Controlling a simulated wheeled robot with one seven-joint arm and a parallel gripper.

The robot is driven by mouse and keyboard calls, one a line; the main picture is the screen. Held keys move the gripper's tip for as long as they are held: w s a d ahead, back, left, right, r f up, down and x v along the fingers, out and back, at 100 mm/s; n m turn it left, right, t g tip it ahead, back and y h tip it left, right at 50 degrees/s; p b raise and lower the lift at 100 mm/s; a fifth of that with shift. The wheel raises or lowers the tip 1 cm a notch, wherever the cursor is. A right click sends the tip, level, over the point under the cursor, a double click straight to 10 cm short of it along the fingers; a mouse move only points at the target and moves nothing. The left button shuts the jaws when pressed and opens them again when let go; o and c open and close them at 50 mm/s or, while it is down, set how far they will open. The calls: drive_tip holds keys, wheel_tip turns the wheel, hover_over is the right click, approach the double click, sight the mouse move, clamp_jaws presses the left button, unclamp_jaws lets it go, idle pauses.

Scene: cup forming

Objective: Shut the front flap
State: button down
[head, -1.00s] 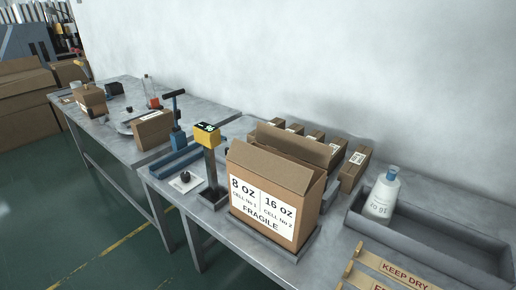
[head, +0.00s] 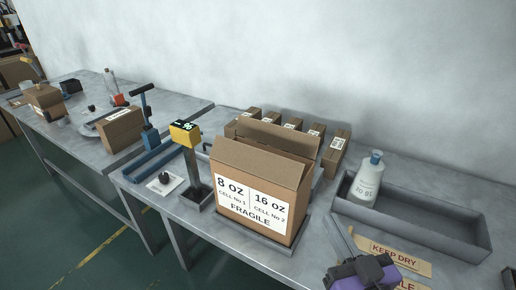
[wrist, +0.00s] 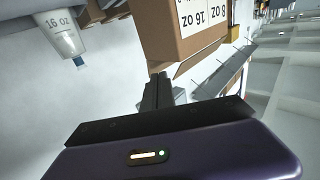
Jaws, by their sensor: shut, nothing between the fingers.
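A brown carton (head: 255,212) labelled 8 OZ, 16 OZ and FRAGILE stands on a grey tray on the table. Its front flap (head: 258,163) is raised along the label side and slants above the top. A back flap (head: 272,134) stands up behind it. The carton also shows at the top of the wrist view (wrist: 185,35). My gripper (head: 340,234) is at the lower right of the head view, to the right of the carton and apart from it. In the wrist view its fingers (wrist: 158,82) are together and empty.
A yellow-topped post (head: 187,135) stands just left of the carton. Several small boxes (head: 337,150) line up behind it. A white bottle (head: 366,180) sits in a grey bin (head: 440,228) at right. KEEP DRY strips (head: 395,254) lie near my gripper.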

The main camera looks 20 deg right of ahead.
drive_tip(key=w+d+r+n+t+y, duration=0.1)
drive_tip(key=w+r+n+y, duration=0.3)
drive_tip(key=w+r+n, duration=0.35)
wheel_tip(320, 180, up, 2)
drive_tip(key=n+g+y+p, duration=0.35)
drive_tip(key=n+y, duration=0.35)
drive_tip(key=n, duration=0.4)
hover_over(262, 164)
drive_tip(key=s+a, duration=0.2)
drive_tip(key=shift+w+d+f+m+g, duration=0.25)
drive_tip(key=shift+w+d+f+g, duration=0.2)
drive_tip(key=shift+w+d+f, duration=0.5)
drive_tip(key=shift+w+f, duration=0.1)
drive_tip(key=shift+f, duration=0.15)
